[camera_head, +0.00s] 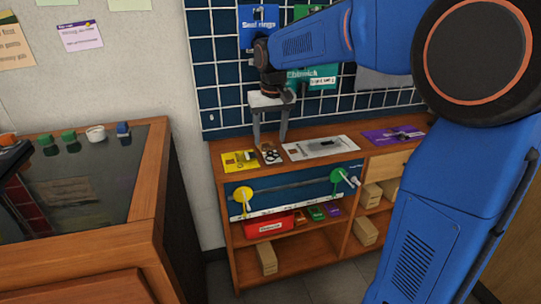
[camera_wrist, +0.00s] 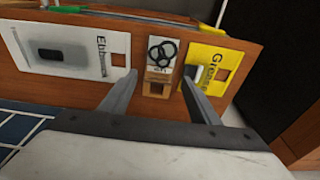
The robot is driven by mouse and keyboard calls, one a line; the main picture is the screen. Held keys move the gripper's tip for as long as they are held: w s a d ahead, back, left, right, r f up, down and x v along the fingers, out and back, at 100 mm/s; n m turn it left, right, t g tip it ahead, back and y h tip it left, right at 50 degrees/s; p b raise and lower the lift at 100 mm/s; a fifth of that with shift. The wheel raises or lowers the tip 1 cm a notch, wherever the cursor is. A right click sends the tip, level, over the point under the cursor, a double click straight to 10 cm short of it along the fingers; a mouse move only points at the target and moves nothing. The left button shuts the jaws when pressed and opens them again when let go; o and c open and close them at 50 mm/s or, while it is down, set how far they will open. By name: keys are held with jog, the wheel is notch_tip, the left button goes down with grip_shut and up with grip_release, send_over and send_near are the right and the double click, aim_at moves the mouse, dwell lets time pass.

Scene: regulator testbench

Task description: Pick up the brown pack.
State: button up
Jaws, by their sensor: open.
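A small brown pack (camera_wrist: 157,87) with black rings on its pale face lies flat on the wooden shelf top, between a white card and a yellow card. In the head view the same pack (camera_head: 269,158) is just below my gripper. My gripper (camera_head: 270,141) points down, open and empty. In the wrist view its fingertips (camera_wrist: 160,78) stand apart, one on each side of the pack. I cannot tell the exact height left between the fingertips and the shelf top.
The yellow card (camera_head: 240,161) and white card (camera_head: 321,147) lie close on either side. A purple card (camera_head: 393,135) is farther right. A tiled grid panel (camera_head: 222,85) rises behind the shelf top. Tan boxes (camera_head: 267,259) sit on lower shelves. A wooden counter (camera_head: 150,180) stands at left.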

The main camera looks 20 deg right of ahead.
aim_at(269, 149)
jog(key=shift+w+f, duration=0.25)
jog(key=shift+f, duration=0.85)
jog(key=shift+w+f, duration=0.25)
jog(key=shift+f, duration=0.8)
jog(key=c, duration=0.9)
jog(key=shift+r, duration=0.1)
